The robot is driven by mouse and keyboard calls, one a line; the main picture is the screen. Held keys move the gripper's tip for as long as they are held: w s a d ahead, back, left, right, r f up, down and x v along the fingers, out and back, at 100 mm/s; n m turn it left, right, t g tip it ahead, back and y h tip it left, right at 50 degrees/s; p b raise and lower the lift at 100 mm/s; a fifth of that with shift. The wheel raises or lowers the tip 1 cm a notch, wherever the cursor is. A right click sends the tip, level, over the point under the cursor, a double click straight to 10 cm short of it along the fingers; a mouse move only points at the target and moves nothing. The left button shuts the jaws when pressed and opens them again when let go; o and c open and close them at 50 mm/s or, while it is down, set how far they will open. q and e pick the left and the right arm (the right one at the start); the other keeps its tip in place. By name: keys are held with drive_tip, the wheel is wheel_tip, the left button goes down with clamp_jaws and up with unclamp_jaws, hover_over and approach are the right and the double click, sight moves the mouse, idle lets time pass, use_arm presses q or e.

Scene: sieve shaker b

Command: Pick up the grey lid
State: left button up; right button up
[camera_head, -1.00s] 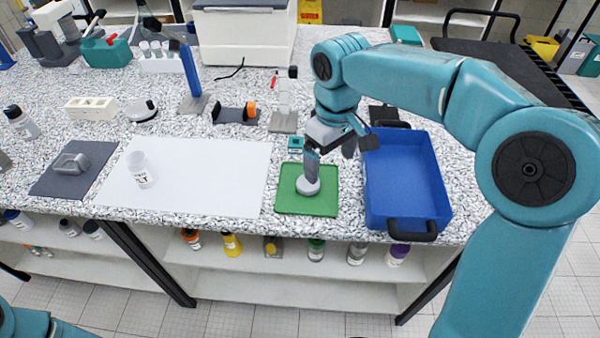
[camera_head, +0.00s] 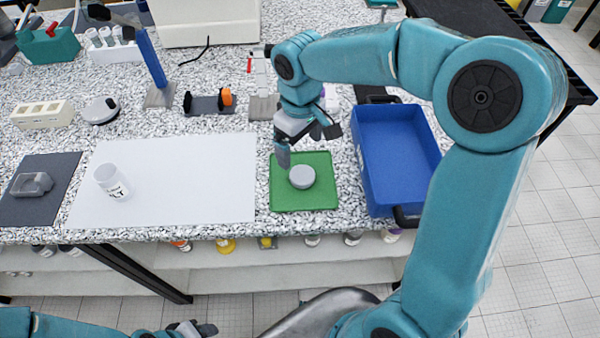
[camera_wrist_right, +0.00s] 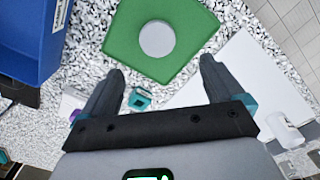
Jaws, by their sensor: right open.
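The grey lid (camera_head: 301,176) is a small round disc lying flat on the green tray (camera_head: 322,200). The lid also shows in the right wrist view (camera_wrist_right: 157,39), whole and uncovered, near the middle of the green tray (camera_wrist_right: 190,62). My right gripper (camera_head: 300,150) is above the back of the tray, apart from the lid. In the wrist view its two fingers (camera_wrist_right: 162,68) are spread wide with nothing between them, and the lid lies beyond their tips. My left gripper (camera_head: 192,329) shows only partly at the bottom edge, away from the tray; its jaw state is unclear.
A blue bin (camera_head: 395,150) stands close to the right of the tray. A white sheet (camera_head: 190,185) with a white labelled jar (camera_head: 112,182) lies to the left. A small teal item (camera_wrist_right: 140,98) sits behind the tray. A stand (camera_head: 262,105) rises behind.

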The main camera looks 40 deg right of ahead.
hover_over(302, 175)
drive_tip(key=f, duration=0.4)
drive_tip(key=shift+w+f, duration=0.35)
drive_tip(key=shift+s+a+f, duration=0.1)
drive_tip(key=shift+s+a, duration=0.05)
drive_tip(key=shift+s, duration=0.05)
drive_tip(key=shift+s+f, duration=0.2)
drive_tip(key=shift+f, duration=0.1)
drive_tip(key=f, duration=0.3)
drive_tip(key=f+p, duration=0.1)
drive_tip(key=shift+w+d+f, duration=0.15)
drive_tip(key=shift+d+f, duration=0.1)
drive_tip(key=shift+f, duration=0.05)
drive_tip(key=c, duration=1.1)
